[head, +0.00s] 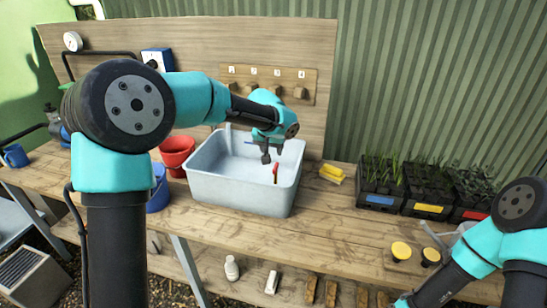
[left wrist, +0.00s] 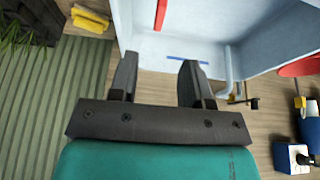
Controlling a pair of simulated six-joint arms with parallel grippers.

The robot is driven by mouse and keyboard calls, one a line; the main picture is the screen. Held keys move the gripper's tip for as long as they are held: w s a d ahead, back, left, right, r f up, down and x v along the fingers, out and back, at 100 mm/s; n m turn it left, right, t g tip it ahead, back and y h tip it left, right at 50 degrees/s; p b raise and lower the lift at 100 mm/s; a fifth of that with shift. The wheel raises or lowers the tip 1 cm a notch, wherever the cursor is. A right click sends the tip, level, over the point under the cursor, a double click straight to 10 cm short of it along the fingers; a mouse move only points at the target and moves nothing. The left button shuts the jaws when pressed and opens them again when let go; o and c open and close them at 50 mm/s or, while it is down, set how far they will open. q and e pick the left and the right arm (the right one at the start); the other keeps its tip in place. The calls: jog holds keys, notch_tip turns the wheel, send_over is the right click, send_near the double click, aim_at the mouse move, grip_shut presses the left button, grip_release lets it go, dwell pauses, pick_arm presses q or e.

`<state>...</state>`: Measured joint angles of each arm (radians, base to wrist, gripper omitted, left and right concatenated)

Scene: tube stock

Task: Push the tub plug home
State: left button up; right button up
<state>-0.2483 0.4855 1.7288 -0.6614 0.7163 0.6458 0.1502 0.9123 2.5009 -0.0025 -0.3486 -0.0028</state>
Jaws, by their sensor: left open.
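A pale grey tub (head: 235,190) stands on the wooden bench; it also shows in the left wrist view (left wrist: 225,20). My left gripper (head: 268,155) is over the tub's right half, pointing down. In the left wrist view my left gripper (left wrist: 157,68) has its fingers apart with nothing between them. A thin red upright piece (head: 275,172) is in the tub, just right of and below the gripper; a red strip (left wrist: 160,14) shows in the left wrist view. I cannot make out the plug itself. My right arm is at the lower right, its gripper out of frame.
A red bucket (head: 177,152) stands left of the tub and a blue bucket (head: 158,190) in front of it. A wooden backboard (head: 300,45) rises behind.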

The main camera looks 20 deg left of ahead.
pick_arm(q)
jog(key=shift+v, duration=1.5)
